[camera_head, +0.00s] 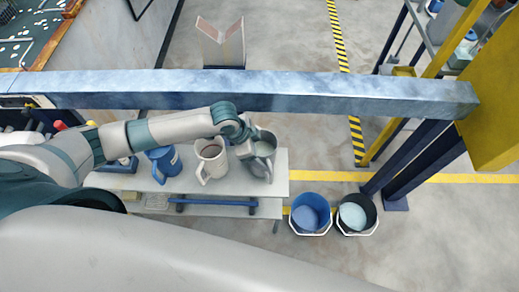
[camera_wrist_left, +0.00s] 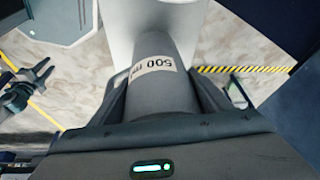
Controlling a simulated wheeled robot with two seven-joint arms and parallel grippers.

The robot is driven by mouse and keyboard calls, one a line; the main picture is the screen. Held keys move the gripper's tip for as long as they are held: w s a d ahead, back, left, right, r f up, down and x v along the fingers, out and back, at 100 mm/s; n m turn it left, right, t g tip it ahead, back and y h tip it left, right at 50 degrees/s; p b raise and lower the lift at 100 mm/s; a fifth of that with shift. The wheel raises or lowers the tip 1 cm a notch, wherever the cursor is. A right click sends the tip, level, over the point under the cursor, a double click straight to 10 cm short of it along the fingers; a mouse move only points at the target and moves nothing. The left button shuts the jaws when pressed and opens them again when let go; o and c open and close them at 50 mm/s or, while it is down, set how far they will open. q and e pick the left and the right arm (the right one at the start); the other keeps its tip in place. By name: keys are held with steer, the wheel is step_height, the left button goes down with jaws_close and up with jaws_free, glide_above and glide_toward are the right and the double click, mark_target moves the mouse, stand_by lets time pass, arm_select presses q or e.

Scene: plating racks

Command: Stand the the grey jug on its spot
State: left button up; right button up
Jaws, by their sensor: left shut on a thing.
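The grey jug (camera_head: 263,146) is at the right end of the pale bench (camera_head: 281,187) in the head view, with its open top facing up. My left gripper (camera_head: 246,150) is shut on it from its left side. In the left wrist view a grey rounded part of the jug (camera_wrist_left: 165,85) with a "500" label sits between the two fingers. I cannot tell whether its base touches the bench, and its spot cannot be made out.
A white jug (camera_head: 210,163) and a blue jug (camera_head: 162,166) stand left of the grey one. A blue beam (camera_head: 330,92) crosses behind the bench. A blue bucket (camera_head: 310,201) and a black bucket (camera_head: 371,203) stand on the floor to the right.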

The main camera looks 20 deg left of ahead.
arm_select(q)
steer(key=shift+f+b, duration=0.5)
steer(key=shift+f, duration=0.7)
steer(key=shift+f, duration=0.45)
steer(key=o, duration=1.7)
steer(key=shift+o, duration=0.8)
steer(key=shift+f, duration=0.1)
steer(key=b+v, duration=0.4)
steer(key=v, duration=1.3)
steer(key=shift+r, duration=0.35)
steer(key=shift+s+f, duration=0.1)
